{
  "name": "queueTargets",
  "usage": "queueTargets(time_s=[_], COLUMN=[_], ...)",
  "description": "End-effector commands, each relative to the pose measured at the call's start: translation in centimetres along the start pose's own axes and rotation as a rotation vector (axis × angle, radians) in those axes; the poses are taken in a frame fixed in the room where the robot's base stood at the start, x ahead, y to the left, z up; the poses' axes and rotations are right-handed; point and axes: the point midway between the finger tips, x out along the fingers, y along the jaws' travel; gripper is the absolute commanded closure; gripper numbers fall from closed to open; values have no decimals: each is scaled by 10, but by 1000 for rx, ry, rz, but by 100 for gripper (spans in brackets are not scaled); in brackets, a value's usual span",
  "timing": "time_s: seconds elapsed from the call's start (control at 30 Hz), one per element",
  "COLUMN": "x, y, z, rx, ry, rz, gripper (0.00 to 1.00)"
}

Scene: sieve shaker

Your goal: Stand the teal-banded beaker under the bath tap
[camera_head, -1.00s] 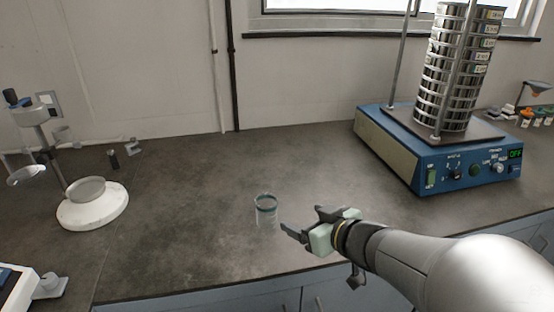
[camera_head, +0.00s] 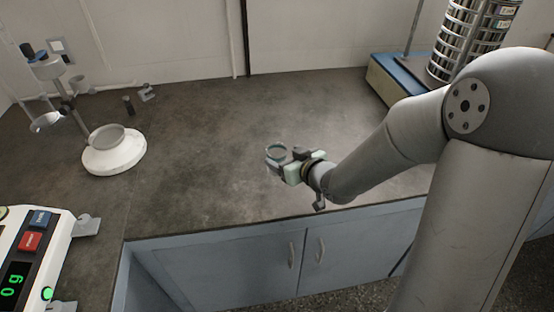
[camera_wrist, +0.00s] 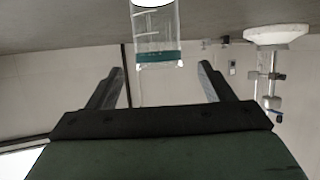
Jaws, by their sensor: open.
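The teal-banded beaker (camera_head: 276,153) is clear glass and stands on the dark counter near its front edge. In the head view my gripper (camera_head: 289,166) is close to it on its right side and hides part of it. In the wrist view, which is upside down, the beaker (camera_wrist: 155,32) stands upright with its teal band near the rim. My gripper's two fingers (camera_wrist: 161,69) are open and apart, pointing at the beaker, with the beaker lined up between them. I cannot tell whether it is inside the jaws. I make out no bath tap.
A stand with a round white base (camera_head: 113,158) is at the counter's left. A balance (camera_head: 38,245) with a green display is at the lower left. The blue sieve shaker (camera_head: 400,82) stands at the back right. The counter middle (camera_head: 210,140) is clear.

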Motion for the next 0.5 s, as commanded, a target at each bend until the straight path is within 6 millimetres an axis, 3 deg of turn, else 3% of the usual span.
queueTargets(time_s=[0.17,0.5], x=[12,55], y=[0,2], z=[0,1], rx=[2,0], ry=[0,0], rz=[-1,-1], gripper=[25,25])
